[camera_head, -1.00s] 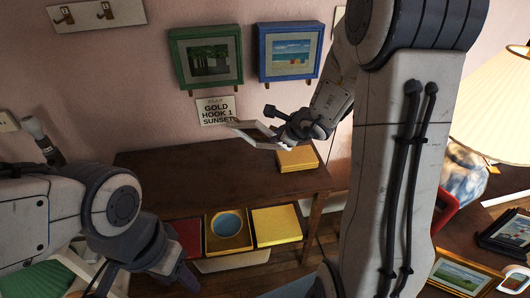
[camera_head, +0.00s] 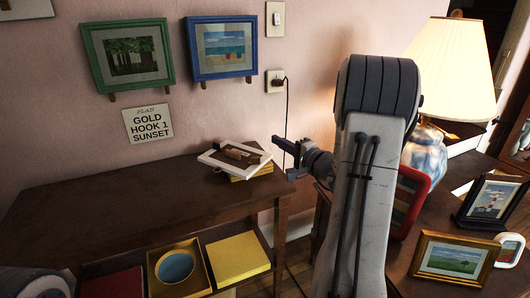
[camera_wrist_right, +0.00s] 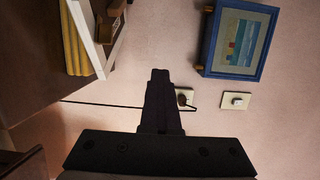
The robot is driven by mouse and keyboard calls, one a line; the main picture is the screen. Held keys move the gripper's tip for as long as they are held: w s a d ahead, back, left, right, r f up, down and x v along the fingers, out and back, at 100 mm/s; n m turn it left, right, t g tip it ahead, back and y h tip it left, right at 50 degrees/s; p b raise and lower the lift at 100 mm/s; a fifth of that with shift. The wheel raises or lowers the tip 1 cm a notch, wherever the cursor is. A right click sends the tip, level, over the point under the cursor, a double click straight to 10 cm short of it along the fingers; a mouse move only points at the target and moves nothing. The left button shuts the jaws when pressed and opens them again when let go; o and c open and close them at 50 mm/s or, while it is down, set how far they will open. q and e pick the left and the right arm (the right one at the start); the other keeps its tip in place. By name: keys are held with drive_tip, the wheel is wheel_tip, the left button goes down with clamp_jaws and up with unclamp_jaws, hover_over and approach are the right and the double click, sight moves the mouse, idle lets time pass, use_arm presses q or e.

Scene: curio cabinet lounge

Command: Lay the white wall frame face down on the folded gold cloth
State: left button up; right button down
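The white wall frame (camera_head: 213,161) lies on the folded gold cloth (camera_head: 255,175) on the wooden side table. Its brown back with a wooden piece faces up, and its left part reaches past the cloth. In the right wrist view the white frame (camera_wrist_right: 84,37) is at upper left, against the yellow cloth edge (camera_wrist_right: 73,52). My right gripper (camera_head: 284,159) is just right of the frame, apart from it, with its jaws spread and empty. Only one dark finger shows clearly in the wrist view. My left gripper is out of view; part of my left arm shows at bottom left.
Green (camera_head: 127,57) and blue (camera_head: 221,47) frames hang above the wooden table (camera_head: 110,205). A sign (camera_head: 147,123) is below them. A lamp (camera_head: 452,70), red frame (camera_head: 409,200) and gold frame (camera_head: 454,258) stand right. The table's left part is clear.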

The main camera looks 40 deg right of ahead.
drive_tip(key=b, duration=0.3)
hover_over(280, 183)
drive_tip(key=shift+w+f, duration=0.1)
drive_tip(key=shift+f, duration=2.8)
drive_tip(key=shift+f, duration=0.15)
drive_tip(key=shift+f+b, duration=2.3)
drive_tip(key=shift+b, duration=0.4)
drive_tip(key=c, duration=1.1)
unclamp_jaws()
drive_tip(key=shift+f, duration=0.1)
